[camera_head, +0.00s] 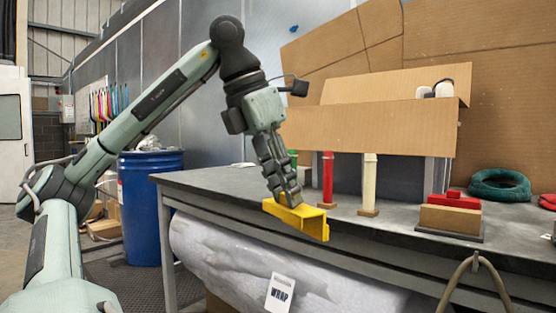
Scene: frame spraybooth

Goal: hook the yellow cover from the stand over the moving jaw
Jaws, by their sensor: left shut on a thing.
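My left gripper (289,200) is shut on the yellow cover (305,224), a folded, channel-like piece. It holds the cover by its upper left part, slightly tilted, at the front edge of the grey table. I cannot tell whether the cover touches the table. A dark plate on the right bears a tan block (450,219) with a red piece (456,200) behind and above it. I cannot tell which part is the moving jaw, or which thing is the stand. The cover is well to the left of this block. My right gripper is not in view.
On the table (215,180) stand a red post (327,178) and a cream post (369,182), just behind the cover. An open cardboard box (370,128) is behind them. A green ring (500,186) lies at the right. A blue barrel (150,205) stands left of the table.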

